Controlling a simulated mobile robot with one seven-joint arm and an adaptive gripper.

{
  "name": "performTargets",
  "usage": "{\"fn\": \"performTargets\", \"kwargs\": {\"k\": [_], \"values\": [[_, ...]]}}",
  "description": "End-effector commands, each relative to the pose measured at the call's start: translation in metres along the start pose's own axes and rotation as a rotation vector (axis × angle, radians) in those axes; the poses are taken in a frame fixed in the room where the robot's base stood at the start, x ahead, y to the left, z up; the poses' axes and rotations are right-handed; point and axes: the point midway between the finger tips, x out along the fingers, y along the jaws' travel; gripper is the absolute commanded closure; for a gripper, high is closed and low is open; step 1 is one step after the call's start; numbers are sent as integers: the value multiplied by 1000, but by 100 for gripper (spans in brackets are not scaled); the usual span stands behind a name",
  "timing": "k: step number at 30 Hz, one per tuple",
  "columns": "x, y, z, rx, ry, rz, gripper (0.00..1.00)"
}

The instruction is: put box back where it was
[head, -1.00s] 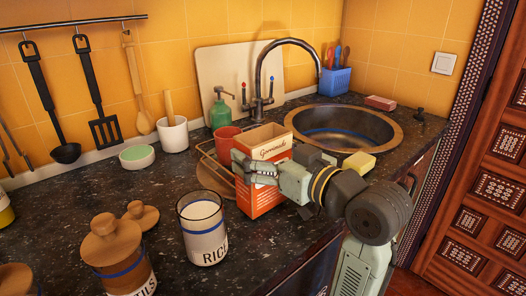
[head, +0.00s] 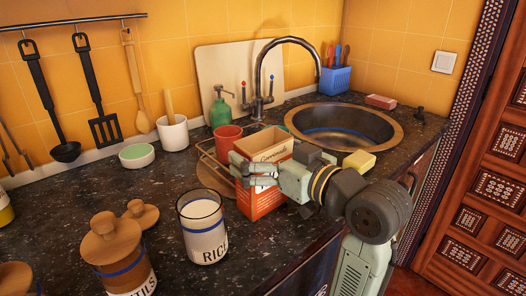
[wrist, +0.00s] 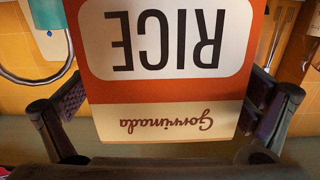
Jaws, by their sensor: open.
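The orange and cream rice box (head: 262,202) is on the dark counter in the head view, its top open. It appears to stand upright, beside the round wire rack; I cannot tell whether its base rests fully on the counter. My gripper (head: 250,169) reaches in from the right with its fingers around the box's upper part. In the wrist view the box (wrist: 165,85) fills the middle, its print upside down. My gripper (wrist: 168,105) is open there, one finger on each side of the box. The finger nearer the camera hides part of its front in the head view.
A glass rice jar (head: 203,228) stands just left of the box, and a lidded brown jar (head: 117,255) farther left. A red cup (head: 228,138) and a green bottle (head: 220,112) stand behind. The sink (head: 343,128) and a yellow sponge (head: 359,161) are to the right.

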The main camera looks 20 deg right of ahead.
Motion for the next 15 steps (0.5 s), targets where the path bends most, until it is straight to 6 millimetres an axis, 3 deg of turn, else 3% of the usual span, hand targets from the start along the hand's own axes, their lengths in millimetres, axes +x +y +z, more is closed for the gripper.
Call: {"fn": "performTargets", "kwargs": {"k": [15], "values": [[-103, 1, 0, -1, 1, 3, 0]]}}
